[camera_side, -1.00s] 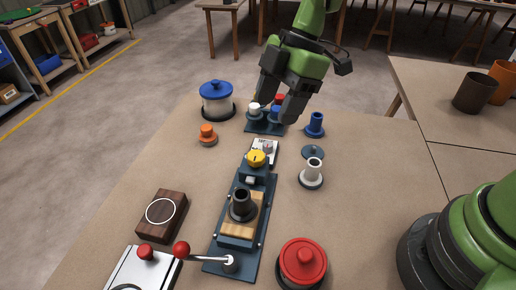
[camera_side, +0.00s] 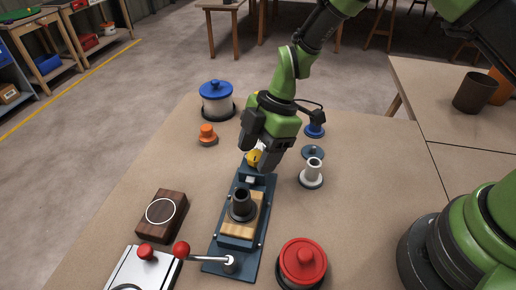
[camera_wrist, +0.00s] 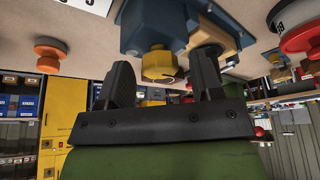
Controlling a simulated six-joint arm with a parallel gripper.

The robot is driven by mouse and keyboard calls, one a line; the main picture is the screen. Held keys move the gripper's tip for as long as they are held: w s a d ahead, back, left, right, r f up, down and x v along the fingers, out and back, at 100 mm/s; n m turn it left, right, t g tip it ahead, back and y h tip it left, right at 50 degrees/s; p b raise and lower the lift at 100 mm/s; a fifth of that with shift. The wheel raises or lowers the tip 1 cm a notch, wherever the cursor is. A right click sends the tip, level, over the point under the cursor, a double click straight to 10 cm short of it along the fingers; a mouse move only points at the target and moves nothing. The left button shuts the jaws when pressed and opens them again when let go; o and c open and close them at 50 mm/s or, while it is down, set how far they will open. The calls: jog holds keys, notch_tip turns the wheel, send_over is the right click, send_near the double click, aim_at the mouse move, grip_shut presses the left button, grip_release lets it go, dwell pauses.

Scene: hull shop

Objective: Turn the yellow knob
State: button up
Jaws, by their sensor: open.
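The yellow knob (camera_side: 254,158) sits at the far end of a dark blue fixture plate (camera_side: 213,260). My gripper (camera_side: 258,153) is right at the knob and partly covers it in the side view. In the wrist view, the yellow knob (camera_wrist: 157,64) shows between the two spread black fingers of my gripper (camera_wrist: 164,76). The gripper is open, and I cannot tell whether either finger touches the knob.
The fixture also carries a black cylinder (camera_side: 241,203) on a wooden block. Nearby are a white flanged part (camera_side: 312,172), a red-lidded pot (camera_side: 302,264), an orange knob (camera_side: 208,134), a blue-lidded pot (camera_side: 216,100) and a wooden block with a white ring (camera_side: 162,214).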

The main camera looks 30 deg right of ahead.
jog(key=c, duration=0.9)
jog(key=shift+m, duration=0.4)
jog(key=m+t, duration=0.2)
jog(key=m, duration=0.3)
jog(key=shift+s, duration=0.15)
jog(key=shift+a+m+t+h, duration=0.1)
jog(key=shift+m+t+h, duration=0.35)
jog(key=shift+m, duration=0.8)
jog(key=shift+a+m+t+h, duration=0.1)
jog(key=shift+m+t+h, duration=0.3)
jog(key=shift+m, duration=0.85)
jog(key=shift+r, duration=0.1)
jog(key=o, duration=0.9)
jog(key=shift+d, duration=0.1)
